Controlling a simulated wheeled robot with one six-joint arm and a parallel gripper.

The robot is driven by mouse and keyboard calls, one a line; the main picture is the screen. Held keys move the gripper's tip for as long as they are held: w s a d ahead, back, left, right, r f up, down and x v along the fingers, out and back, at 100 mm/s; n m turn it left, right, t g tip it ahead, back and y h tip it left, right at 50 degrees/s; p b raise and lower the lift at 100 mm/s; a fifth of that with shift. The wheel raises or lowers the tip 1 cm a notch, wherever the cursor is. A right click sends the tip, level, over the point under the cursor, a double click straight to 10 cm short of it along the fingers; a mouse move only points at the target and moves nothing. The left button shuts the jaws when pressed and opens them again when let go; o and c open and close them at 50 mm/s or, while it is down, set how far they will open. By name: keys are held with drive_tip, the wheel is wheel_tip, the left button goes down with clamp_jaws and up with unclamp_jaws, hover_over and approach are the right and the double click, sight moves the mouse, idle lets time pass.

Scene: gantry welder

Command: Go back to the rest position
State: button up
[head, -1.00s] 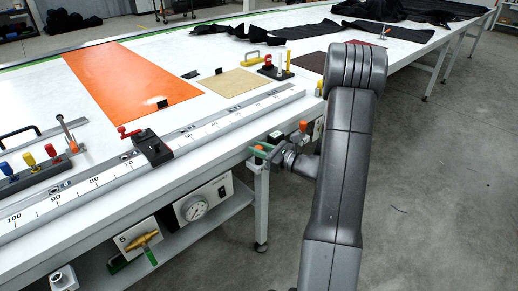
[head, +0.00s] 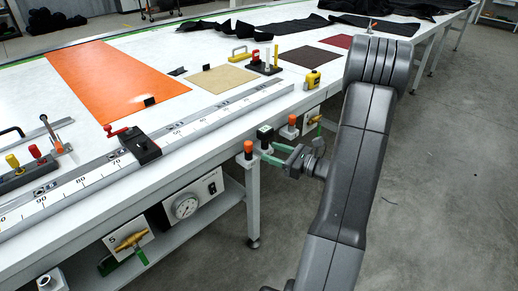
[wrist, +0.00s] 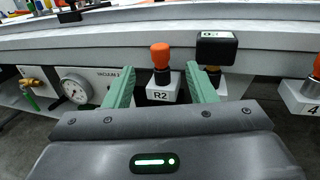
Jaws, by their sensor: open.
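My gripper (head: 280,157) has two green fingers and shows in front of the table's front edge. In the wrist view the fingers (wrist: 160,84) are spread apart with nothing held between them. An orange-topped knob on a white block marked R2 (wrist: 160,96) shows between the fingers, beyond the tips. A black box-topped part (wrist: 217,47) stands just right of it, partly hidden behind the right finger. My grey arm rises at the right of the head view, over the floor.
The long white table (head: 215,55) carries a metal ruler rail (head: 185,130), an orange sheet (head: 115,80), a tan sheet (head: 228,79) and a yellow tape measure (head: 313,79). A gauge (head: 186,206) and a brass valve (head: 130,240) sit below its edge. The floor (head: 450,180) at right is clear.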

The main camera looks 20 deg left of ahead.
sight(249, 143)
drive_tip(key=shift+s+d, duration=0.15)
drive_tip(key=shift+d, duration=0.9)
drive_tip(key=shift+s+d, duration=0.15)
drive_tip(key=shift+d, duration=0.85)
drive_tip(key=shift+a, duration=0.1)
drive_tip(key=a, duration=0.4)
drive_tip(key=w+a, duration=0.1)
drive_tip(key=a, duration=0.4)
drive_tip(key=w+a+p, duration=0.1)
drive_tip(key=a, duration=0.3)
drive_tip(key=shift+a+r, duration=0.1)
drive_tip(key=shift+a, duration=0.3)
drive_tip(key=shift+d+r, duration=0.15)
drive_tip(key=shift+r, duration=0.1)
drive_tip(key=shift+s, duration=0.1)
drive_tip(key=shift+f, duration=0.2)
